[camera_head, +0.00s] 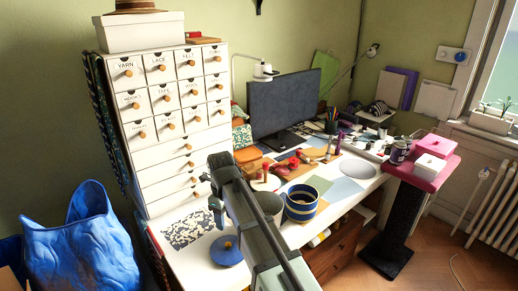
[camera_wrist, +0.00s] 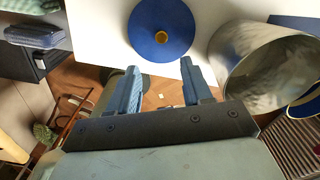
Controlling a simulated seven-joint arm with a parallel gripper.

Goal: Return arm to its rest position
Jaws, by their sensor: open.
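My arm reaches up from the bottom of the head view over the white desk (camera_head: 180,262). My gripper (camera_wrist: 160,85) shows in the wrist view with its two blue-grey fingers apart and nothing between them. A round blue lid with a yellow knob (camera_wrist: 160,14) lies on the desk just beyond the fingertips, apart from them. The lid also shows in the head view (camera_head: 226,256), left of my arm. In the head view my arm's end is near the drawer cabinet (camera_head: 163,150), and the fingers cannot be made out there.
A grey metal pot (camera_wrist: 262,75) is close right of my fingers. A blue-and-yellow striped pot (camera_head: 301,212) stands beside it, right of my arm. A monitor (camera_head: 284,103) stands behind. A blue bag (camera_head: 85,250) is at far left. Floor (camera_head: 440,262) at right is mostly clear.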

